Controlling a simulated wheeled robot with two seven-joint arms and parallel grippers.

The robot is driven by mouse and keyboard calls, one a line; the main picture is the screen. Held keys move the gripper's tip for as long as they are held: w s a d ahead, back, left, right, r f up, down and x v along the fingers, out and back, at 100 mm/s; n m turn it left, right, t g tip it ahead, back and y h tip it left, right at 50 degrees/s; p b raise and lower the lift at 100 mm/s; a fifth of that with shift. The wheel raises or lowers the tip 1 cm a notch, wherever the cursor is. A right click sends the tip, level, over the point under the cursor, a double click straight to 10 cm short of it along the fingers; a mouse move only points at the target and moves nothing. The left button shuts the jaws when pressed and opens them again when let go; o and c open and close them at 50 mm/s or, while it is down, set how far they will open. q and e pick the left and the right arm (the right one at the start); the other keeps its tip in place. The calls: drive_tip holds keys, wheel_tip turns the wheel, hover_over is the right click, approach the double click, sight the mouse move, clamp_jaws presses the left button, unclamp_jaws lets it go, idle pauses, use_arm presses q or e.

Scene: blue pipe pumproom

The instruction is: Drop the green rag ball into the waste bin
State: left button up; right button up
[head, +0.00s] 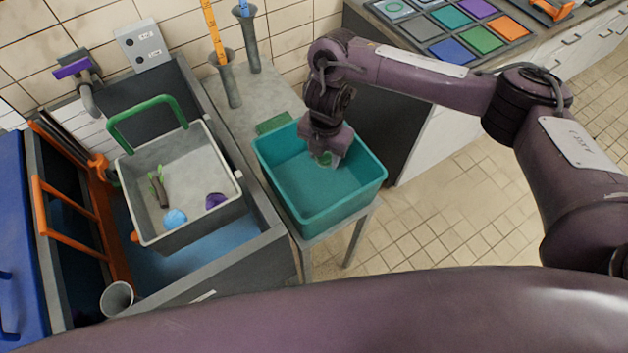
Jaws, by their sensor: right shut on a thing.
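My right gripper (326,157) points down over the inside of an open teal bin (335,213), which looks like the waste bin. It is shut on the green rag ball (325,159), of which only a small green patch shows between the fingers. The ball is within the bin's rim outline in the head view; its height above the floor of the bin is hard to tell. The bin stands on a grey stand and looks empty otherwise. My left gripper is not in view.
Left of the bin, a grey crate (233,200) with a green handle holds several small items above a sink basin. Upright holders (229,84) stand behind. A counter with coloured tiles (483,40) is at the upper right. Tiled floor is open at right.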

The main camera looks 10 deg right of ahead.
drive_tip(key=o, duration=1.1)
drive_tip(key=shift+c, duration=0.2)
drive_tip(key=shift+r, duration=0.1)
wheel_tip(320, 180, up, 8)
drive_tip(key=shift+f+p, duration=0.15)
drive_tip(key=shift+p, duration=0.25)
